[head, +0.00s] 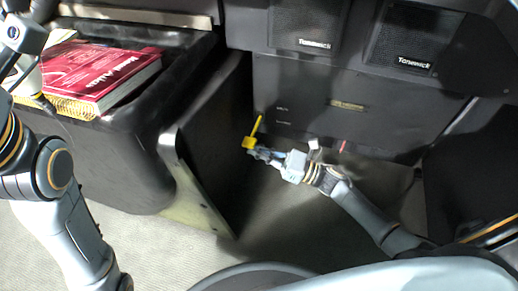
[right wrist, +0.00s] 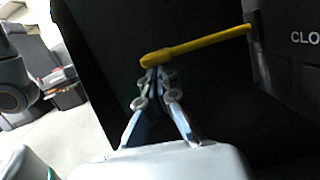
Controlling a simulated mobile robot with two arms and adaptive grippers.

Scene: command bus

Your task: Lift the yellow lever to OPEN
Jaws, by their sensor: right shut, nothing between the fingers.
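The yellow lever (head: 256,130) sticks out from the dark lower panel in the head view, its thick grip end toward me. In the right wrist view the lever (right wrist: 200,45) runs from the panel at the right to its grip end in the middle. My right gripper (head: 254,151) is shut and empty, its fingertips right at the grip end. In the right wrist view the fingertips (right wrist: 157,78) show just below that end; I cannot tell if they touch it. My left arm is at the left; its gripper (head: 42,98) is only partly clear near the book.
White letters "CLO" (right wrist: 305,37) show on the panel (right wrist: 290,80) beside the lever. A dark box (head: 110,150) with a red book (head: 95,72) stands at the left. A dark upright board (head: 205,140) stands close left of the lever. Speakers (head: 305,25) sit above the panel.

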